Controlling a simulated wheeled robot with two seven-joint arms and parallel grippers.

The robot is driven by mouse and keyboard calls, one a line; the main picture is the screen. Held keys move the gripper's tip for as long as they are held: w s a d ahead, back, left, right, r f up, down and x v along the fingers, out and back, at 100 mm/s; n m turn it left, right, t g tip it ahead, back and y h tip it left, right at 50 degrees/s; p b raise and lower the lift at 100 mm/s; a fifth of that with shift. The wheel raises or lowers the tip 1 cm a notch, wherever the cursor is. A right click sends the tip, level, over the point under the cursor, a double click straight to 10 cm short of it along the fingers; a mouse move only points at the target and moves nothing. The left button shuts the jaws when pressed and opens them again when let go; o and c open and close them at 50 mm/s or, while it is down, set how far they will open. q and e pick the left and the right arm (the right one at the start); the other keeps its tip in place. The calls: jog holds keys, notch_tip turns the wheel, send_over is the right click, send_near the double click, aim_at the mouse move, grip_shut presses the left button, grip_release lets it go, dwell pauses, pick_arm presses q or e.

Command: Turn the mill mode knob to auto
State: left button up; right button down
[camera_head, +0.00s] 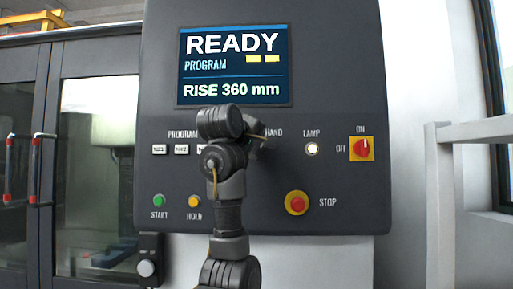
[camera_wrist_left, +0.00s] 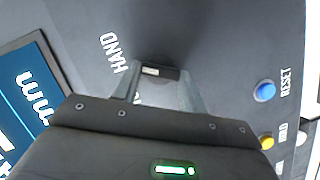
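In the head view the gripper (camera_head: 258,141) is mostly hidden by my wrist. The AUTO label is not visible. My right gripper is not in view.
The dark panel has a screen (camera_head: 235,66) reading READY. A red and yellow ON/OFF switch (camera_head: 362,148), red STOP button (camera_head: 297,203), lit lamp (camera_head: 312,148) and START button (camera_head: 159,200) surround my arm. A blue RESET button (camera_wrist_left: 264,90) is near the gripper. A grey rail (camera_head: 440,200) stands right.

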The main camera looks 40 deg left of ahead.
pick_arm(q)
jog(key=shift+c, duration=0.8)
